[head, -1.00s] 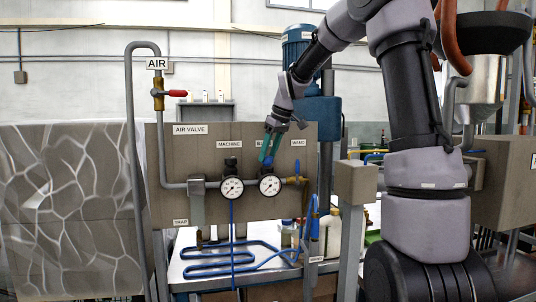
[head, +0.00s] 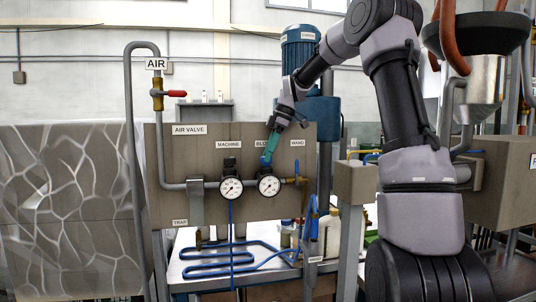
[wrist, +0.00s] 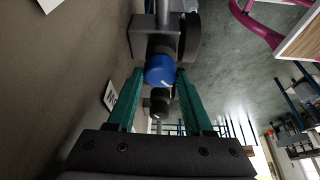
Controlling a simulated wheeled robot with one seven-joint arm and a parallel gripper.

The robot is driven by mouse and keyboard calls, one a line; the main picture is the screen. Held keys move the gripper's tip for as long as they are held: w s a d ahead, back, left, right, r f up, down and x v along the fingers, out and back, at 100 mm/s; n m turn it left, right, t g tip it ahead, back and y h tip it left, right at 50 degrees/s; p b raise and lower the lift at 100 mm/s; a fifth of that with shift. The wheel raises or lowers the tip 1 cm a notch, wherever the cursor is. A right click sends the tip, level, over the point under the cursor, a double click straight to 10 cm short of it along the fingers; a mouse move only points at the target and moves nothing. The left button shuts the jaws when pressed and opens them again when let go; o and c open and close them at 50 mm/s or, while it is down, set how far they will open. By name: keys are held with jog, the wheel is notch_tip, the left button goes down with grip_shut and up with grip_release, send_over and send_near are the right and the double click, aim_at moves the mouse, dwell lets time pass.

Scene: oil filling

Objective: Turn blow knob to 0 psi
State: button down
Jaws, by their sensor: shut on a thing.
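The blow knob is blue; it shows in the head view (head: 265,160) on top of the right gauge (head: 269,187), under the partly covered BLOW label. The gauge dial is too small to read.
The machine gauge (head: 231,188) with its dark knob stands close to the left. A brass valve with a blue handle (head: 297,168) is just to the right. The grey panel (head: 180,155) lies behind. Blue hose (head: 215,268) lies on the table below.

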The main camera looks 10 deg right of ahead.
jog(key=shift+n, duration=0.5)
jog(key=shift+c, duration=1.5)
grip_release()
